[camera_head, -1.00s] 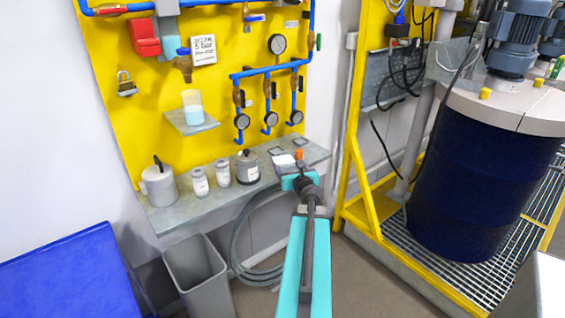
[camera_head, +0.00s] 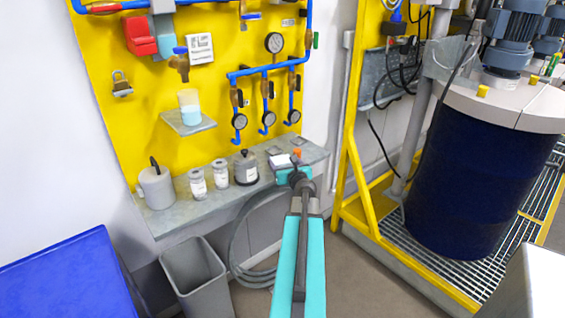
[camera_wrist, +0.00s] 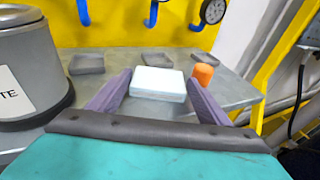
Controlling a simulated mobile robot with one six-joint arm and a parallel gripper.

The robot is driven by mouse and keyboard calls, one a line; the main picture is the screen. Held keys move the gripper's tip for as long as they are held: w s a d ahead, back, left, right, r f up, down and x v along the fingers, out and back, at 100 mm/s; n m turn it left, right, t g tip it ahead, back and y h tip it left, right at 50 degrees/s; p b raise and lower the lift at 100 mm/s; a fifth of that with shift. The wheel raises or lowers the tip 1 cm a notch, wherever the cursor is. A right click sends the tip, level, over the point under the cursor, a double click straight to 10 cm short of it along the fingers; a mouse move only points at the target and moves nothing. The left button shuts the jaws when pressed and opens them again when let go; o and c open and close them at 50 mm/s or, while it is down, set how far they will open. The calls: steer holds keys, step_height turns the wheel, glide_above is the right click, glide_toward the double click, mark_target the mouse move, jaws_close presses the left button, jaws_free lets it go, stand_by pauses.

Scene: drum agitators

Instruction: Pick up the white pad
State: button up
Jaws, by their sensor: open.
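The white pad (camera_wrist: 158,82) lies on the grey metal shelf in the wrist view, just beyond and between my gripper's two fingers. In the head view the white pad (camera_head: 280,161) shows just past the end of my arm. My gripper (camera_wrist: 157,92) is open, its purple fingers spread on either side of the pad's near edge. I cannot tell whether the fingers touch it. In the head view my gripper (camera_head: 294,172) is mostly hidden behind my own wrist.
An orange cylinder (camera_wrist: 203,74) stands close to the right of the pad. A grey labelled pot (camera_wrist: 30,65) stands to the left. The shelf (camera_head: 215,190) also holds several containers. Dark square plates (camera_wrist: 155,60) lie behind the pad. A grey bin (camera_head: 195,275) stands below.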

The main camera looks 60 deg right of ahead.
steer(key=shift+c, duration=0.4)
steer(key=c, duration=0.7)
steer(key=shift+r, duration=0.2)
